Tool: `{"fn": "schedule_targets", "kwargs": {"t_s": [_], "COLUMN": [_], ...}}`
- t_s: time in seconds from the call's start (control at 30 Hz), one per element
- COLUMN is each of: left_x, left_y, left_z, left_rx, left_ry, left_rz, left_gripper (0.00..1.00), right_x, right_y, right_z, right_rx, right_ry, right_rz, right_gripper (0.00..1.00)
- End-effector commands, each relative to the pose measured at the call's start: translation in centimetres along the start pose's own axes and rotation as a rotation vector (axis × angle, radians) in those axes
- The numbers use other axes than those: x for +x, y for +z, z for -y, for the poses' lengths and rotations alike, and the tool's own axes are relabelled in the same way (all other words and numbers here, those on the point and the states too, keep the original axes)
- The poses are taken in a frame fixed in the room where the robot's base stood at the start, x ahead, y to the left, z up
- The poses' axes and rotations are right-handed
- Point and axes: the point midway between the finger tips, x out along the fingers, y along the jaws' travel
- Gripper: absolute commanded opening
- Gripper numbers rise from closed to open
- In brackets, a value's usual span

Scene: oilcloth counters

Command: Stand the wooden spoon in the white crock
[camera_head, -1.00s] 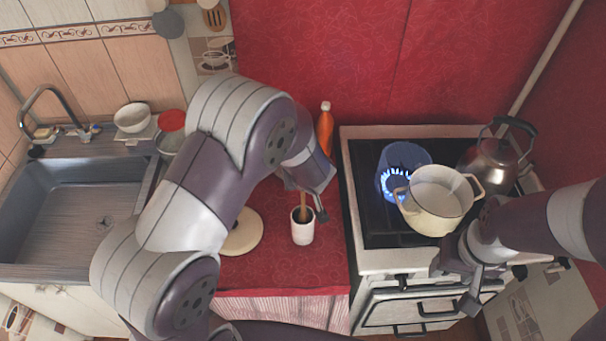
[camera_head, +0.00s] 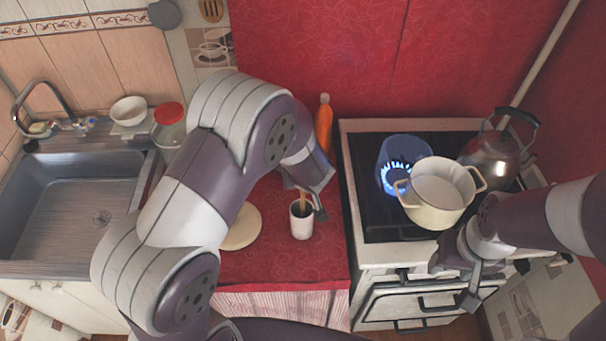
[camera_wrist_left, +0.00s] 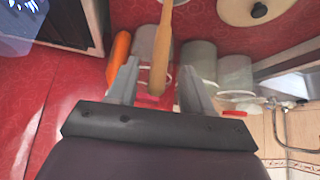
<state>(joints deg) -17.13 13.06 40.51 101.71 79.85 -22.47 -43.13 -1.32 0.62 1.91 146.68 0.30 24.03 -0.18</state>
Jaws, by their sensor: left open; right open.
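The white crock (camera_head: 302,222) stands on the red oilcloth counter left of the stove. The wooden spoon (camera_head: 303,200) stands in it, its upper part rising toward my left gripper (camera_head: 314,190). In the left wrist view the spoon (camera_wrist_left: 160,55) runs between the two spread fingers of my left gripper (camera_wrist_left: 158,70), with a gap on each side. That gripper is open and not closed on the spoon. My right gripper (camera_head: 458,280) is open and empty in front of the stove. The spoon's top end is hidden in the head view.
A cream pot (camera_head: 438,200) and a kettle (camera_head: 492,158) sit on the stove, where a blue burner flame (camera_head: 397,178) is lit. A round lid (camera_head: 243,228) lies left of the crock. An orange bottle (camera_head: 324,122) stands behind. The sink (camera_head: 75,205) is far left.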

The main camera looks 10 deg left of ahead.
Motion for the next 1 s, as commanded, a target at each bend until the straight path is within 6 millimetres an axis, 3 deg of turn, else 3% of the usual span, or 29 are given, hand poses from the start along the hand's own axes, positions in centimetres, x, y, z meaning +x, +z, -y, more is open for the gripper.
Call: {"fn": "schedule_targets", "kwargs": {"t_s": [0.4, 0.5, 1.0], "left_x": [-10.0, -11.5, -12.3], "left_y": [-0.3, -0.2, 0.0], "left_z": [-0.1, -0.1, 0.0], "left_rx": [0.001, 0.002, 0.0], "left_ry": [0.002, 0.002, 0.0], "left_rz": [-0.002, -0.001, 0.0], "left_gripper": [0.5, 0.5, 0.5], "right_x": [-3.3, -3.8, -3.9], "right_y": [-0.4, -0.5, -0.5], "right_z": [0.0, 0.0, 0.0], "right_rx": [0.0, 0.0, 0.0], "right_ry": [0.0, 0.0, 0.0], "right_rz": [0.0, 0.0, 0.0], "right_gripper": [0.53, 0.53, 0.53]}}
